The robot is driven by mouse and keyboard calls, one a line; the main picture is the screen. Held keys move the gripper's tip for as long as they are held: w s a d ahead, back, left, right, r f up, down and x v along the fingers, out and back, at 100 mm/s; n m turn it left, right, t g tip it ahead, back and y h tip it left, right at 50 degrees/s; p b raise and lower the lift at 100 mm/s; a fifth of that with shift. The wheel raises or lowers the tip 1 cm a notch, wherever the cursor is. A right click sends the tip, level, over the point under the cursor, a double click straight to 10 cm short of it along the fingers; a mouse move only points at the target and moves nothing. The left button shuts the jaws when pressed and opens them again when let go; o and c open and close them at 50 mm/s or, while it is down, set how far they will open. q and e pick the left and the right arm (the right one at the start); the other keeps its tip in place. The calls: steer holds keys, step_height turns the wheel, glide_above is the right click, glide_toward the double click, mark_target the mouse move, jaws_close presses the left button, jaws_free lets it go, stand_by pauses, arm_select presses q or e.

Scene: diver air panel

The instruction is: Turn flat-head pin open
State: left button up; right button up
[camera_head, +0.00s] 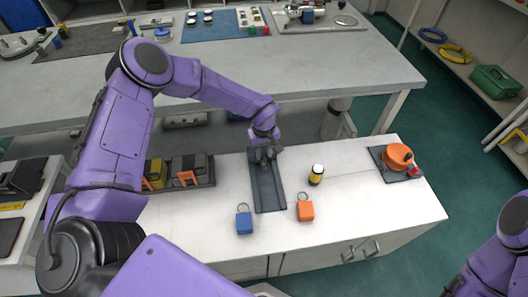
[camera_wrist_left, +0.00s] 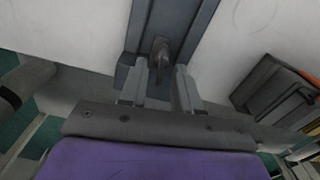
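My left gripper (camera_head: 264,153) is over the far end of a long dark grey tray-like panel (camera_head: 267,188) on the white worktop. In the left wrist view the left gripper (camera_wrist_left: 160,72) has its two fingers apart. A small grey-brown flat-head pin (camera_wrist_left: 160,50) stands on the panel (camera_wrist_left: 143,25), just ahead of and between the fingertips. I see gaps on both sides of it, so the fingers do not look shut on it. In the head view the gripper hides the pin. My right gripper is out of view; only part of that arm shows at lower right.
A blue padlock-like tag (camera_head: 244,222), an orange one (camera_head: 305,210) and a yellow-black bottle (camera_head: 316,175) stand near the panel. An orange round item (camera_head: 398,156) sits on a dark plate at right. Black cases (camera_head: 190,168) with orange parts stand left of the panel.

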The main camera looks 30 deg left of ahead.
arm_select(q)
steer(key=shift+s+f, duration=0.15)
steer(key=shift+f, duration=0.1)
jaws_close()
steer(key=shift+n, duration=0.4)
